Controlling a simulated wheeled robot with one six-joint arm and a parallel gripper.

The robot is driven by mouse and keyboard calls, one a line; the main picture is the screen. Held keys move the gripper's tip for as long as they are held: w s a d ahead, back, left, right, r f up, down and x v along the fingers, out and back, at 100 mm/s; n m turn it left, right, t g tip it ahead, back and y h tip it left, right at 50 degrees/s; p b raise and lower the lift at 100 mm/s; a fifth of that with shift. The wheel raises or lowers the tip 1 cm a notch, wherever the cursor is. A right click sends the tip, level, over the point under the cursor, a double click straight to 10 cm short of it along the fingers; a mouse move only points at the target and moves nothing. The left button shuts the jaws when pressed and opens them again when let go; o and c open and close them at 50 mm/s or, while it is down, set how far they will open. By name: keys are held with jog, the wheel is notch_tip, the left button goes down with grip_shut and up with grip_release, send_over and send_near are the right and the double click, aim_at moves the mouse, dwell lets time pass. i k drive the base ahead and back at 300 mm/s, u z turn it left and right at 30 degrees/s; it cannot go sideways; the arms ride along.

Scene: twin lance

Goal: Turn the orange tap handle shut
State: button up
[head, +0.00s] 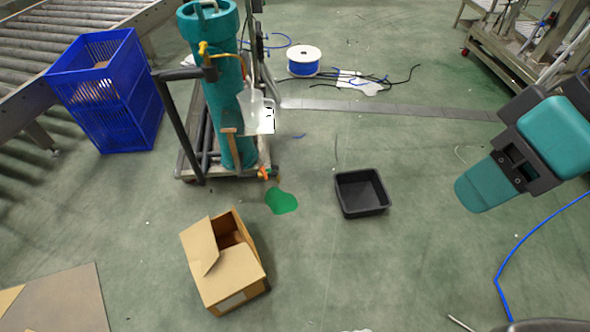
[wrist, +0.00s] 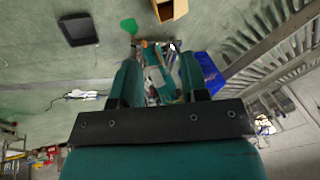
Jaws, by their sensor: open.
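The orange tap handle (head: 264,172) is small and sits low on the front right corner of the cart (head: 190,179), below the tall teal cylinder (head: 218,90). In the wrist view a small orange spot that looks like the handle (wrist: 144,44) shows near the cart, far beyond the fingertips. A green puddle (head: 281,201) lies on the floor just in front of the handle. My gripper (wrist: 159,62) is open and empty, its two teal fingers apart and touching nothing.
A black tray (head: 361,209) lies right of the puddle. An open cardboard box (head: 235,279) stands in front of the cart. A blue crate (head: 108,110) and a roller conveyor (head: 50,40) are at the left. A cable spool (head: 304,55) is behind. Floor between tray and arm is clear.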

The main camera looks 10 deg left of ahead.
aim_at(265, 175)
jog(key=z, duration=0.05)
jog(key=i, duration=0.95)
jog(key=u, duration=0.05)
